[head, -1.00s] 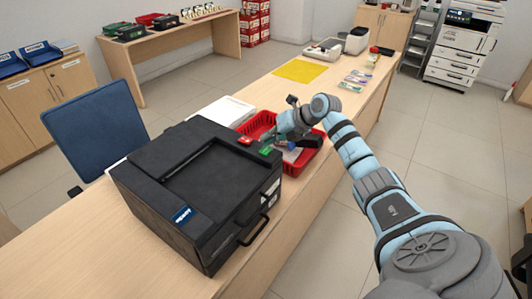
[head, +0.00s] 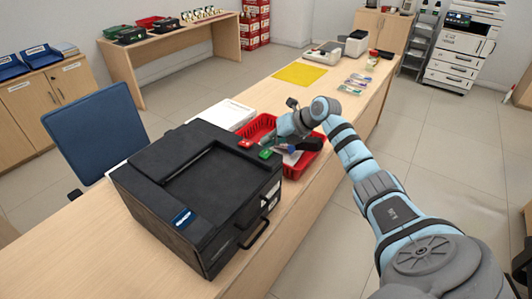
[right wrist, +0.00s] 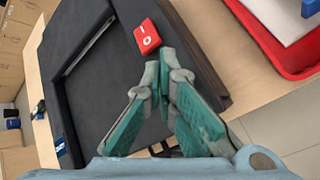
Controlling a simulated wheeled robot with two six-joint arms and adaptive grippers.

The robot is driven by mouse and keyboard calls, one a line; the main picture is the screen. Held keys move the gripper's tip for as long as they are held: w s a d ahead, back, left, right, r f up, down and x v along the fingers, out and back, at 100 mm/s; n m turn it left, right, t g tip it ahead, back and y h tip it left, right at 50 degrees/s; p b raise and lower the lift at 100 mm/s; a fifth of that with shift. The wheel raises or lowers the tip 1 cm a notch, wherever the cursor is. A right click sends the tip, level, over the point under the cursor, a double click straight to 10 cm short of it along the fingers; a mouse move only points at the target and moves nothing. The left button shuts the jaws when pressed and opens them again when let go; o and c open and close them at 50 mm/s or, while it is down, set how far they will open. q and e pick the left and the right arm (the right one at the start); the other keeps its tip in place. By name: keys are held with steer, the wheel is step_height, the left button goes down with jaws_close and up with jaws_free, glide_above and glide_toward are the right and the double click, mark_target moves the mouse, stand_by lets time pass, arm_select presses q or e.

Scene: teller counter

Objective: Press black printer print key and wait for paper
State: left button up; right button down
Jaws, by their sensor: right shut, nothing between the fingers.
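The black printer (head: 195,200) stands on the wooden counter, with a dark recessed top and a handle on its front side. A red key (head: 245,142) and a green key (head: 266,153) sit at its far right corner. In the right wrist view the red key (right wrist: 147,36) with white marks lies just beyond the fingertips. My right gripper (right wrist: 166,58) is shut and empty, pointing at that corner of the printer top. The green key is hidden there. In the head view the right gripper (head: 274,147) is close by the green key; contact cannot be told. My left gripper is out of view.
A red tray (head: 309,160) with items stands just behind the printer, partly under my right wrist. White paper (head: 228,113) lies beside it. A yellow mat (head: 300,72) lies farther along the counter. A blue chair (head: 96,131) is at left.

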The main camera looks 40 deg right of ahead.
mark_target(268, 152)
steer(key=shift+f, duration=0.1)
steer(key=shift+f, duration=0.35)
steer(key=shift+f+b, duration=0.4)
steer(key=shift+f, duration=0.05)
stand_by(0.7)
steer(key=shift+r, duration=0.1)
steer(key=shift+r+p, duration=0.8)
steer(key=shift+p, duration=0.05)
step_height(268, 152, up, 5)
steer(key=p, duration=0.4)
steer(key=shift+r+p, duration=0.15)
steer(key=shift+p, duration=0.2)
